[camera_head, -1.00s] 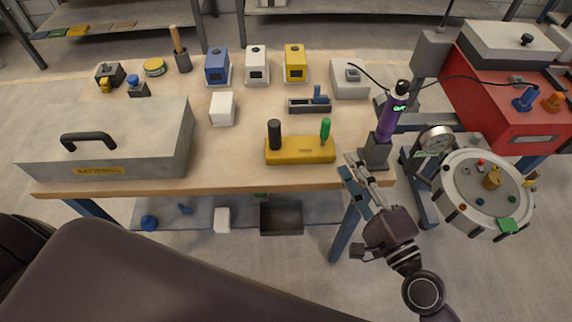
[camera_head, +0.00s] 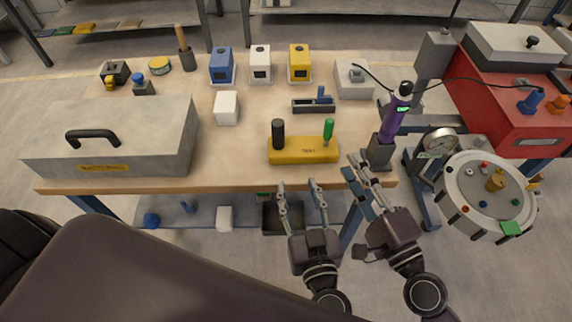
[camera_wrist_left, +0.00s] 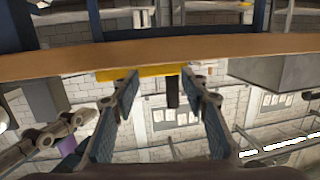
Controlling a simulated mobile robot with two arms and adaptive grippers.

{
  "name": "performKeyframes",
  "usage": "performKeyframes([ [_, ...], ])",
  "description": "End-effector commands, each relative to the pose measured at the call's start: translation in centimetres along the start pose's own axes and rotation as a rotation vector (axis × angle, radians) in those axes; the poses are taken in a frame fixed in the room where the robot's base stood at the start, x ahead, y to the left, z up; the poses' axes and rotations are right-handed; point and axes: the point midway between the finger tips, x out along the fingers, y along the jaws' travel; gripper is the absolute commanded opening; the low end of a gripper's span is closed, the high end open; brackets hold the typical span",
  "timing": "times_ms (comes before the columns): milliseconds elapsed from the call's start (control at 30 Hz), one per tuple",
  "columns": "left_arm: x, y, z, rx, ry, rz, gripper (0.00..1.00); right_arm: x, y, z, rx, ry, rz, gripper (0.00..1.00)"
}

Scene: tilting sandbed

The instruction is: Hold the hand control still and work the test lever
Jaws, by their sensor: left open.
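A yellow control box (camera_head: 303,156) stands near the table's front edge, with a black upright handle (camera_head: 278,133) and a green-topped lever (camera_head: 328,131). A purple hand-held device (camera_head: 394,120) with a green display stands tilted in a grey holder (camera_head: 380,152) at the table's right corner. My left gripper (camera_head: 299,187) is open and empty, in front of the table edge, short of the yellow box. In the left wrist view, which looks upside down, the black handle (camera_wrist_left: 172,91) shows between its fingers. My right gripper (camera_head: 351,166) looks open and empty, close to the grey holder.
A grey case (camera_head: 110,140) fills the table's left. A shelf with a dark bin (camera_head: 283,217) is below.

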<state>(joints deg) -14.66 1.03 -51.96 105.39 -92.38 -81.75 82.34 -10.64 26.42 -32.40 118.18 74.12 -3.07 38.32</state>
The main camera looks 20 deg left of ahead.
Motion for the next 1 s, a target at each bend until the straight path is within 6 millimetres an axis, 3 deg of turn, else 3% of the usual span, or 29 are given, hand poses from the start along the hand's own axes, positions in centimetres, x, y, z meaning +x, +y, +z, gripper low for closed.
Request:
performKeyframes([
  [33, 1.8, -0.8, -1.2, -0.003, 0.044, -0.022, 0.41, 0.0, 0.0, 0.0, 0.000, 0.000, 0.000, 0.29],
  [100, 2.9, -1.3, -2.6, -0.014, 0.084, -0.032, 0.41, 0.0, 0.0, 0.0, 0.000, 0.000, 0.000, 0.29],
  [300, 4.7, -2.0, -4.4, -0.025, 0.136, -0.046, 0.41, 0.0, 0.0, 0.0, 0.000, 0.000, 0.000, 0.29],
  [700, 10.4, -2.3, -5.2, -0.022, 0.137, -0.046, 0.41, 0.0, 0.0, 0.0, 0.000, 0.000, 0.000, 0.29],
  [1000, 12.0, -2.4, -5.3, -0.022, 0.134, -0.047, 0.41, 0.0, 0.0, 0.0, 0.000, 0.000, 0.000, 0.29],
])
